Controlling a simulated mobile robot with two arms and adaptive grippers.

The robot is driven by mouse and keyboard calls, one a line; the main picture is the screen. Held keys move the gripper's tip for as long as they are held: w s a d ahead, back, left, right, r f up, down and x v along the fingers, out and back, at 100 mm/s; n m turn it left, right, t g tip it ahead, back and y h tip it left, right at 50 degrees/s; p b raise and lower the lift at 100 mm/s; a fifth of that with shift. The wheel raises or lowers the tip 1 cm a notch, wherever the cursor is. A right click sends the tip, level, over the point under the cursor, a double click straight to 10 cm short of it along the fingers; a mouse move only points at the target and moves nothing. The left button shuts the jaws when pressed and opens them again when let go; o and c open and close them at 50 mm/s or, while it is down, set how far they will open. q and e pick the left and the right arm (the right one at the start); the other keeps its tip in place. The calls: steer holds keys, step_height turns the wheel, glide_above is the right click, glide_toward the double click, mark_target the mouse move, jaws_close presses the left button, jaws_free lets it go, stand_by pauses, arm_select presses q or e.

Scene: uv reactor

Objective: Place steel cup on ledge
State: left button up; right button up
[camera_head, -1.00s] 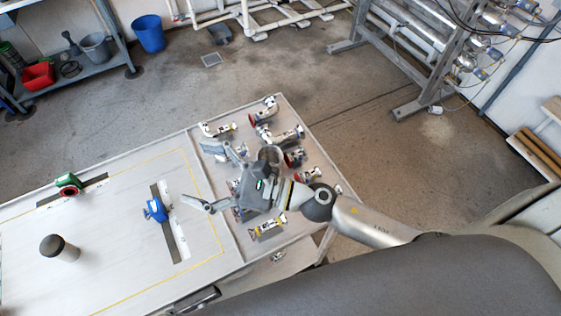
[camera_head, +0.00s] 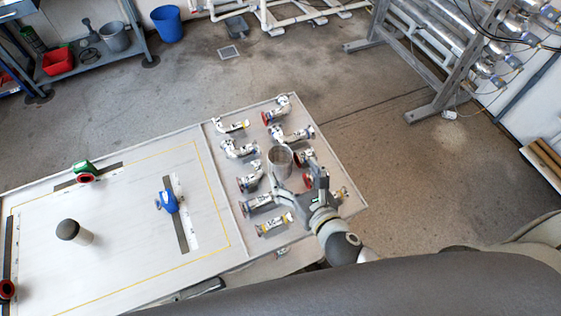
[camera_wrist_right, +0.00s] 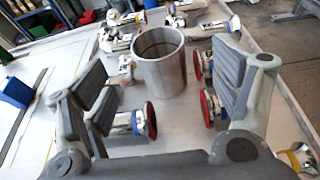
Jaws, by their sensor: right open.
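The steel cup (camera_head: 280,160) stands upright on the right section of the table, among pipe fittings. In the right wrist view the cup (camera_wrist_right: 158,62) is open at the top and sits ahead of my right gripper, between the lines of its two fingers. My right gripper (camera_head: 297,181) is open and empty, its fingers (camera_wrist_right: 165,88) spread wide with the cup just beyond them. No ledge can be picked out for certain. My left gripper does not show.
A green valve (camera_head: 83,168), a blue valve (camera_head: 167,202) and a dark-capped cylinder (camera_head: 74,232) stand on the table's left section. A shelf (camera_head: 103,58) with containers stands at the back left.

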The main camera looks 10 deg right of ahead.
mark_target(276, 149)
steer(key=shift+p+x, duration=0.75)
steer(key=shift+x, duration=2.45)
steer(key=shift+a+r, duration=0.1)
steer(key=c, duration=1.5)
